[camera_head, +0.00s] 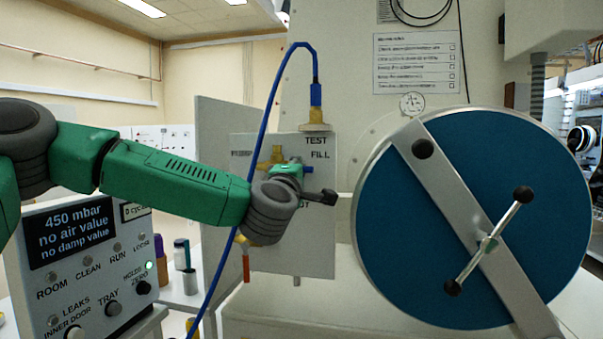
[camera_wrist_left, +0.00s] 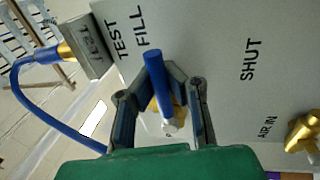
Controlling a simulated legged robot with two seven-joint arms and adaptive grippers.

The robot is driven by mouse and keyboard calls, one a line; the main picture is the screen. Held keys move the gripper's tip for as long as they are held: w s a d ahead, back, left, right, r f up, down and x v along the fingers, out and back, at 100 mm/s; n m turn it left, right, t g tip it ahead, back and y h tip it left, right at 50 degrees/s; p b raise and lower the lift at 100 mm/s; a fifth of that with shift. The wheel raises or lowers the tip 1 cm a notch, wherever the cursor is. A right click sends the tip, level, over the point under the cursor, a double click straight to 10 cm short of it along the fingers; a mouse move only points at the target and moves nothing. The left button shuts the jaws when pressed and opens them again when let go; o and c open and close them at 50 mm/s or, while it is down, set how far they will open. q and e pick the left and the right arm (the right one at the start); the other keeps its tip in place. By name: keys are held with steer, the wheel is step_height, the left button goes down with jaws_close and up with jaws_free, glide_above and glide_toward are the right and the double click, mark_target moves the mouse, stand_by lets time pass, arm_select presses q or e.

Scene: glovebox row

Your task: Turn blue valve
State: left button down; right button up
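The blue valve handle (camera_wrist_left: 158,85) is in the middle of the left wrist view, on a grey panel. It runs from a pale hub over a brass body up towards the FILL label. My left gripper (camera_wrist_left: 160,78) has a finger on each side of the handle, and the fingertips appear closed against it. In the head view only a small blue end of the handle (camera_head: 308,169) shows beside my left gripper (camera_head: 298,183), below FILL. My wrist hides most of the valve there. My right gripper is in neither view.
A blue hose (camera_head: 268,110) hangs left of the valve from the TEST fitting (camera_head: 316,115). A large blue round door (camera_head: 420,230) with a metal bar stands right. A display box (camera_head: 80,260) is at lower left. Another brass fitting (camera_wrist_left: 303,134) is near AIR IN.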

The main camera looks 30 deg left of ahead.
arm_select(q)
steer(key=shift+f, duration=0.3)
steer(key=c, duration=1.6)
jaws_free()
steer(key=shift+a+r, duration=0.1)
steer(key=shift+o, duration=0.2)
steer(key=shift+s+a, duration=0.1)
steer(key=shift+s, duration=0.35)
steer(key=v, duration=1.1)
